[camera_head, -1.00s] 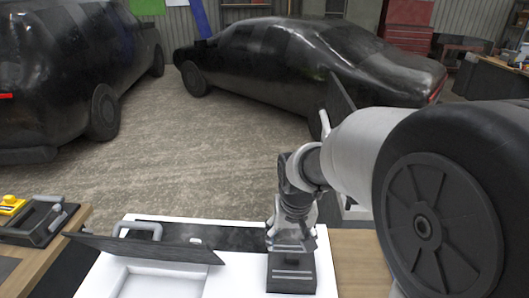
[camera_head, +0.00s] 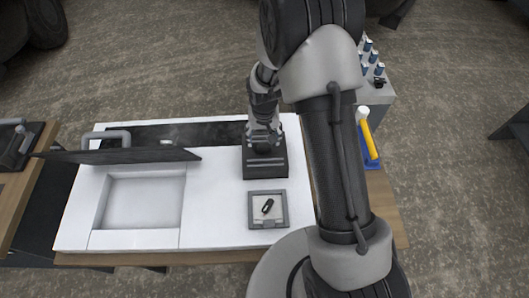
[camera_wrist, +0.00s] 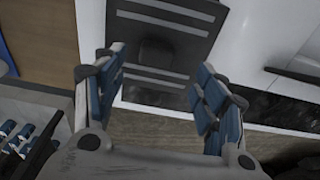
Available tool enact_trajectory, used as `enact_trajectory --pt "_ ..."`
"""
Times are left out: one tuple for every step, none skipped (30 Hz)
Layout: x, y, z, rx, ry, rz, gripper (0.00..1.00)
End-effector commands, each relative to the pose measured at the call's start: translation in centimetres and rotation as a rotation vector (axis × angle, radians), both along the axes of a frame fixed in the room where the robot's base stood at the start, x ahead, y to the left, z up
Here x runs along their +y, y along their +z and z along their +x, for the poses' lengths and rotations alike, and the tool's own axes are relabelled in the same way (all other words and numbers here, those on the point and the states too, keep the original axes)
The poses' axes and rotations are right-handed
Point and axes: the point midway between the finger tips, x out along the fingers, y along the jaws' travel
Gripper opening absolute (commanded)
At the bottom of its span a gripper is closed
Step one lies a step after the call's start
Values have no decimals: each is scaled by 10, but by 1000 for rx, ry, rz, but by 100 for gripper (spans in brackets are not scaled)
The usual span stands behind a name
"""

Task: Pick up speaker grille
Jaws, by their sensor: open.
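A dark, squarish piece with light stripes (camera_head: 265,165) sits on the white work surface. It looks like the speaker grille, though I cannot be certain. My gripper (camera_head: 263,143) points down just above its far part. In the wrist view my gripper (camera_wrist: 160,92) is open, with blue pads on both fingers. The striped piece (camera_wrist: 140,32) lies beyond the fingertips, with a dark raised part in its middle. Nothing is held between the fingers. I cannot tell the exact height gap.
A dark panel (camera_head: 120,156) stands tilted over a white recess (camera_head: 145,203) at left. A small grey-framed tray (camera_head: 254,221) holds a small black item (camera_head: 267,207). A yellow-handled tool (camera_head: 369,138) lies at right, near several blue-and-white containers (camera_head: 369,62).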

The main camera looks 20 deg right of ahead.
Motion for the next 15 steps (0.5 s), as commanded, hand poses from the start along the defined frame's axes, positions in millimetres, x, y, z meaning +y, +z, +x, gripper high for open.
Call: enact_trajectory --pt "0 -7 0 2 0 -1 65" --pt "0 -9 1 1 0 0 65" --pt "0 -11 1 0 0 0 65" --pt "0 -13 1 0 0 0 65" --pt "-1 -14 2 0 0 0 65" --pt "-1 -16 2 0 0 0 65" --pt "-1 -18 2 1 0 0 65" --pt "-2 -22 3 1 0 0 65" --pt "-3 -27 3 2 0 -1 65" --pt "-3 -32 3 3 0 0 65" --pt "-4 -37 4 2 0 -1 65" --pt "-5 -44 5 3 0 0 65" --pt "-5 -48 6 3 1 -1 65" --pt "-5 -52 6 2 1 -1 65" --pt "-5 -57 7 2 2 0 65"
